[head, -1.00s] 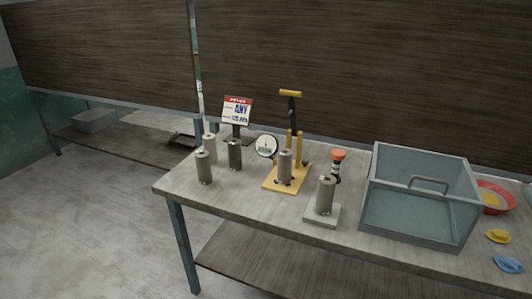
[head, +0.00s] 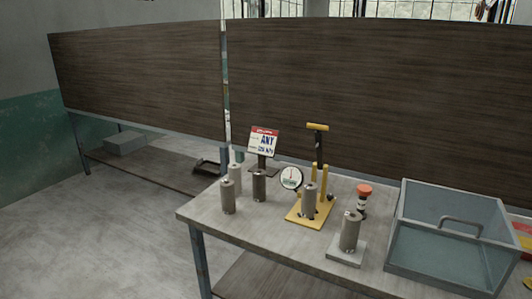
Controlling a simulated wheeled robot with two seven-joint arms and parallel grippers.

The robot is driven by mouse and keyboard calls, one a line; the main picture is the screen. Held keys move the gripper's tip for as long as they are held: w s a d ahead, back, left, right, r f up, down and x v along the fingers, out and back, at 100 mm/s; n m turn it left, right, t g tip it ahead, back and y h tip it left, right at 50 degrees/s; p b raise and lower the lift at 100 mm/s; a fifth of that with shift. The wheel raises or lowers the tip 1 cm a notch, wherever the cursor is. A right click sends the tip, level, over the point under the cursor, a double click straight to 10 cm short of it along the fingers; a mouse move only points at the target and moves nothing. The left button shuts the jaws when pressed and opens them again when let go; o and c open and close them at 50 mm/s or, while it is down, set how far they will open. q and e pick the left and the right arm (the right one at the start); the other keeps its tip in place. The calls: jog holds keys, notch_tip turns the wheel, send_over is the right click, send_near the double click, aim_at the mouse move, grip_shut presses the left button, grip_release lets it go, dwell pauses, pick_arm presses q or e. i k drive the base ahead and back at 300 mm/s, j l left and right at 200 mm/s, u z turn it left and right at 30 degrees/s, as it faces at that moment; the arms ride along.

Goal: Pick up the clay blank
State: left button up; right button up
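Several grey cylinders that look like clay blanks stand upright on the table; I cannot tell which one the task means. Three stand in a group at the table's left end: a front one (head: 228,197), a paler one behind it (head: 235,176) and a darker one to the right (head: 259,186). Another cylinder (head: 309,199) stands on the yellow press (head: 297,219) with a round dial. One more cylinder (head: 350,231) stands on a light grey square block (head: 333,252) nearer the front edge. Neither of my grippers is in view.
The grey table (head: 200,212) has a grey-blue open bin (head: 440,262) at its right. A sign (head: 263,141) stands behind the cylinders, and an orange-topped tool (head: 364,190) stands behind the block. Bare floor lies to the left.

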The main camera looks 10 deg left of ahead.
aim_at(310, 188)
jog(key=i+l, duration=0.15)
jog(key=l, duration=0.25)
jog(key=i+l, duration=0.15)
jog(key=l, duration=0.25)
jog(key=i+l, duration=0.15)
jog(key=l, duration=0.25)
jog(key=i+l, duration=0.15)
jog(key=l, duration=0.25)
jog(key=i+l, duration=0.1)
jog(key=l, duration=0.3)
jog(key=i+l, duration=0.15)
jog(key=l, duration=0.25)
jog(key=z, duration=0.05)
